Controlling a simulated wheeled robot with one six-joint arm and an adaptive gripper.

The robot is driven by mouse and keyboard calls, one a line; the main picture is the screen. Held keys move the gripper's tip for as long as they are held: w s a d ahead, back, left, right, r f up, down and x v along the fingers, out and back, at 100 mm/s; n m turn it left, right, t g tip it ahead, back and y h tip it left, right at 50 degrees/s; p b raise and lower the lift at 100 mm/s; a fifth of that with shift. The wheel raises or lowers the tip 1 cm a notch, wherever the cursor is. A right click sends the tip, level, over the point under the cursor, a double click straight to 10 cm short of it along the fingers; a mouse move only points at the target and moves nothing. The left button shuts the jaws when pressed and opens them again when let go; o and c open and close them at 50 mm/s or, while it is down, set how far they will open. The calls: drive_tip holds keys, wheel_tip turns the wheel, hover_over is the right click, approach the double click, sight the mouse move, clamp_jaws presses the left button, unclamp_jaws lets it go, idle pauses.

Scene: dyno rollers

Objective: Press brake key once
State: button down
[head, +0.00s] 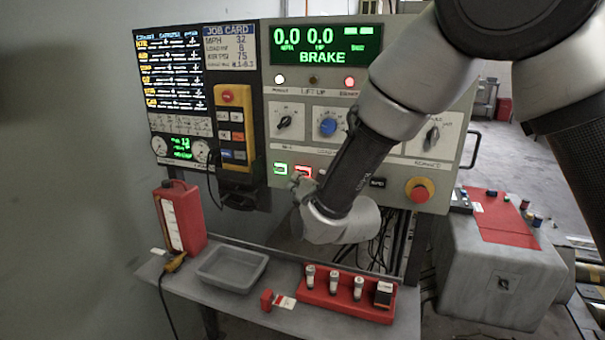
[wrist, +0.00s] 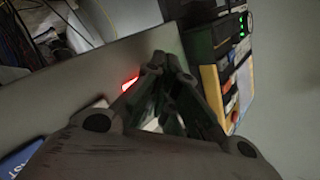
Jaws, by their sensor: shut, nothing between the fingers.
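The control panel (head: 305,135) has a lit red key (head: 302,170) and a lit green key (head: 280,169) low on its face. The labels are too small to read, so I cannot tell which key is the brake key. The display (head: 325,48) reads 0.0, 0.0 and BRAKE. My gripper (head: 299,182) is shut and empty, with its fingertips just below the red key. In the wrist view the shut fingers (wrist: 160,62) are close to the panel, with a red glow (wrist: 130,83) beside them. I cannot tell whether they touch it.
A yellow pendant (head: 231,130) hangs left of the keys. A red emergency knob (head: 419,190) sits on the panel's right.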

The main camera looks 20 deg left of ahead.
drive_tip(key=shift+w, duration=0.4)
drive_tip(key=shift+w+d, duration=0.1)
drive_tip(key=shift+w, duration=0.3)
idle(0.7)
drive_tip(key=shift+s, duration=0.8)
drive_tip(key=shift+s+a, duration=0.15)
drive_tip(key=shift+s, duration=1.1)
drive_tip(key=shift+s+a, duration=0.1)
drive_tip(key=shift+s, duration=1.15)
drive_tip(key=shift+f, duration=0.1)
